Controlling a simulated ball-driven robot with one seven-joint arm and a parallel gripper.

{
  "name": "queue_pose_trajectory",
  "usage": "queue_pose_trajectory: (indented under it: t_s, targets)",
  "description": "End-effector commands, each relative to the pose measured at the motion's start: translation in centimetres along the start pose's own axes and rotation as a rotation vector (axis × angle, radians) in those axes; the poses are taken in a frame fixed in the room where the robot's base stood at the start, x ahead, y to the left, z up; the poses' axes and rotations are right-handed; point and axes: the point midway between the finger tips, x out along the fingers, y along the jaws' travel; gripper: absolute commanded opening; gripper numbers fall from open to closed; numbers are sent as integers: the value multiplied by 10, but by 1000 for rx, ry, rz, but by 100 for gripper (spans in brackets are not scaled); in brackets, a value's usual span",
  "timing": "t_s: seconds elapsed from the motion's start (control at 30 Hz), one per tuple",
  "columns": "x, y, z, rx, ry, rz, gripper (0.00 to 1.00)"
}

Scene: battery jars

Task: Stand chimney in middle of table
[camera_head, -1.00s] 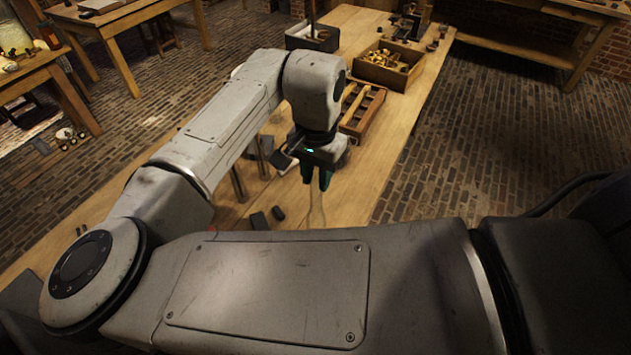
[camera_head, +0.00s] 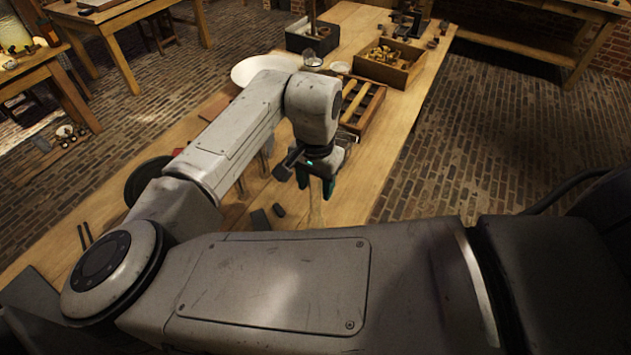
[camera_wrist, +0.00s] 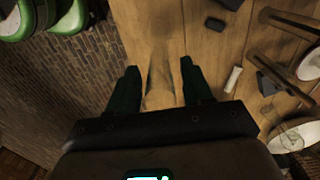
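A pale, see-through glass chimney (camera_head: 316,208) shows below my gripper (camera_head: 316,187) in the head view. My arm hides its lower end there, so I cannot tell whether it touches the table. In the wrist view the clear chimney (camera_wrist: 162,75) lies between the two dark green fingers of my gripper (camera_wrist: 160,72). The fingers are spread apart, one on each side of it; firm contact does not show. The wooden table (camera_head: 385,150) lies below, with its right edge close to my gripper.
A small dark block (camera_head: 279,210) and other dark pieces lie left of my gripper. Behind it stand a slotted wooden rack (camera_head: 372,112), a wooden box (camera_head: 405,75) of small parts and a white dish (camera_head: 255,68). Bare tabletop lies right of the rack.

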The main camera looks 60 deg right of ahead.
Motion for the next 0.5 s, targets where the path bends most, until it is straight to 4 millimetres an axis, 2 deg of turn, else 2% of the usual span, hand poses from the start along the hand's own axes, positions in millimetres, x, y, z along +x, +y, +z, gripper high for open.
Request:
queue_pose_trajectory:
  t_s: [0.37, 0.5]
  targets:
    - [-6, 0, 0, 1, 1, -1, 54]
    - [-25, 0, -1, 1, 2, -2, 54]
